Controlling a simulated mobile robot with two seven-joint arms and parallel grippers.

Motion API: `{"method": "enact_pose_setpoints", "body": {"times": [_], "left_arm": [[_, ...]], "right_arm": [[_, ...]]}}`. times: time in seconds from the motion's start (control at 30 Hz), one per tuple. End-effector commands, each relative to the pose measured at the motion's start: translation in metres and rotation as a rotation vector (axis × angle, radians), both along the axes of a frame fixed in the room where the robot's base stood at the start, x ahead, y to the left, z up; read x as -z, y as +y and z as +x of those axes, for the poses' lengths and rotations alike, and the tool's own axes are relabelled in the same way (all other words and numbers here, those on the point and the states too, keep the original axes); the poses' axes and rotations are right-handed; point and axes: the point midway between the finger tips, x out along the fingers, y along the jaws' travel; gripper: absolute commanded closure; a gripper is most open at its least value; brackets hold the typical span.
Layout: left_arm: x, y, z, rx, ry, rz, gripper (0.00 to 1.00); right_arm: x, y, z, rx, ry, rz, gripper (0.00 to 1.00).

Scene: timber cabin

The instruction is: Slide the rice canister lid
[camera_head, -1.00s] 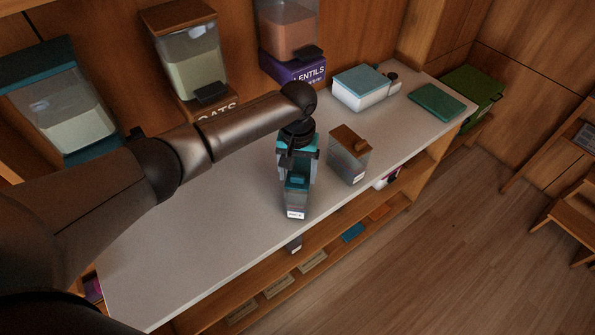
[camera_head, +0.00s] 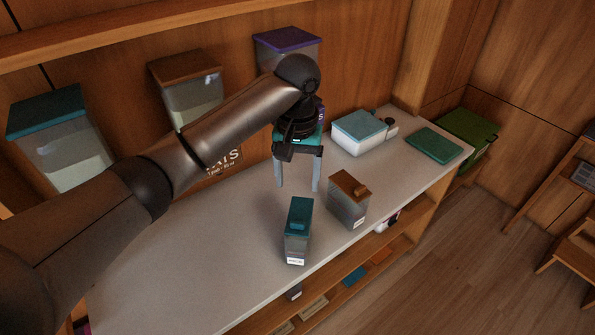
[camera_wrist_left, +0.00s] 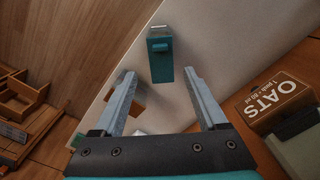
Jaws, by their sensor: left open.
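A small clear canister (camera_head: 296,244) with a teal lid (camera_head: 299,213) stands upright near the counter's front edge. Its label is too small to read, so I cannot confirm that it is the rice one. The lid lies over the top and has a raised grip. In the left wrist view the teal lid (camera_wrist_left: 160,60) shows beyond and between the fingers. My left gripper (camera_head: 298,182) is open and empty, above and behind the canister, apart from it. Its fingers (camera_wrist_left: 160,82) point down toward the counter. My right gripper is not in view.
A brown-lidded canister (camera_head: 348,203) stands close to the right. A white box with a teal lid (camera_head: 361,128) and a flat green item (camera_head: 434,145) lie farther right. Large dispensers (camera_head: 190,95) line the back wall. The counter's left part (camera_head: 190,250) is clear.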

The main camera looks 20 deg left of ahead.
Motion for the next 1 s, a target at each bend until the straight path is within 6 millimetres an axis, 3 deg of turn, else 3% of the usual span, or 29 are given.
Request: {"method": "enact_pose_setpoints", "body": {"times": [0.17,0.43,0.57,0.67,1.0], "left_arm": [[-0.013,0.000,0.000,0.001,0.000,-0.001,0.25],[-0.014,0.000,0.000,0.001,0.000,-0.001,0.25],[-0.014,-0.001,0.000,0.022,-0.001,-0.001,0.39],[-0.013,-0.001,0.002,0.116,-0.006,0.001,0.50],[-0.013,-0.003,0.005,0.838,-0.015,0.008,0.50]], "right_arm": [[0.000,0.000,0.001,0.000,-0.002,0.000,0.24],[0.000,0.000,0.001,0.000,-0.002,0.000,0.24],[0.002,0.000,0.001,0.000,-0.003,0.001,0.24],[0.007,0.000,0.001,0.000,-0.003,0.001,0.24],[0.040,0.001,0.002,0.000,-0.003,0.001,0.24]]}}
